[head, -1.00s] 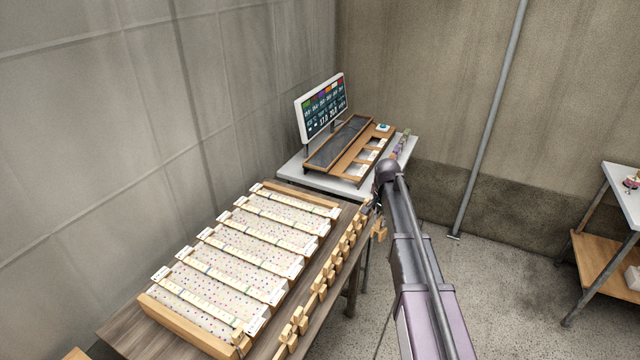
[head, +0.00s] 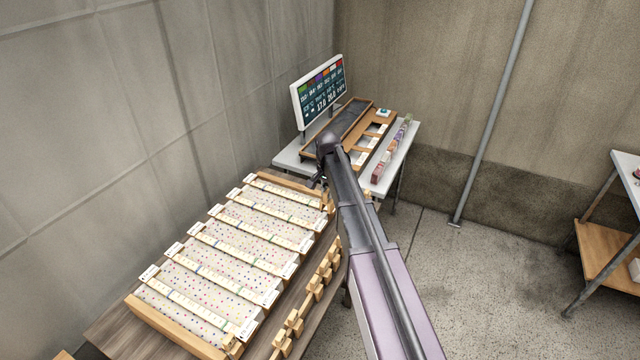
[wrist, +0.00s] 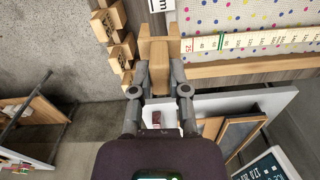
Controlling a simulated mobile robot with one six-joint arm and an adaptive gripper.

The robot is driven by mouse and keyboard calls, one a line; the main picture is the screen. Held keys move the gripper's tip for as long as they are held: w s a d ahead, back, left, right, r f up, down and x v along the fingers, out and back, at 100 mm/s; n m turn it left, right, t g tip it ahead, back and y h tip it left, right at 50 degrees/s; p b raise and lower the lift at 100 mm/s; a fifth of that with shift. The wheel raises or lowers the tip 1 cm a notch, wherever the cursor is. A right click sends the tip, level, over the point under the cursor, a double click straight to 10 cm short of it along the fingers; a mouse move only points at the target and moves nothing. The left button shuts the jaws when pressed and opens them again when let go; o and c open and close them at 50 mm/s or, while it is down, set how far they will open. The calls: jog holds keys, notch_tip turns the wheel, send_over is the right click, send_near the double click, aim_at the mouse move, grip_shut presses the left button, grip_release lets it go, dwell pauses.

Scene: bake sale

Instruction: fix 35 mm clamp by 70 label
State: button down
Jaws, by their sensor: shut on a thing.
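In the wrist view my gripper (wrist: 160,78) is shut on a pale wooden clamp (wrist: 160,48), holding it by its sides at the front edge of the patterned board. Any size marking on the held clamp cannot be read. A scale strip (wrist: 255,41) with printed numbers runs along the board to the right of the clamp. A white label card (wrist: 161,4) is partly visible just beyond the clamp. In the head view my gripper (head: 322,180) is near the board's far right corner, and the held clamp is mostly hidden. A label reading 70 cannot be made out.
The board (head: 190,335) has several dotted lanes with strips and white end cards. Several wooden clamps (head: 314,288) line the table's right side; some show in the wrist view (wrist: 118,52). A white table (head: 290,155) with a screen (head: 320,90) and wooden tray stands beyond.

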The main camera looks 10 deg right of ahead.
aim_at(324, 196)
jog(key=shift+a, duration=0.25)
jog(key=shift+w+a+r+n+p, duration=0.25)
jog(key=shift+w+r+n+p, duration=0.35)
jog(key=shift+r+p, duration=0.4)
jog(key=shift+w, duration=0.1)
jog(key=shift+f, duration=0.25)
jog(key=shift+f+b, duration=2.35)
jog(key=shift+b, duration=0.2)
jog(key=shift+r, duration=0.2)
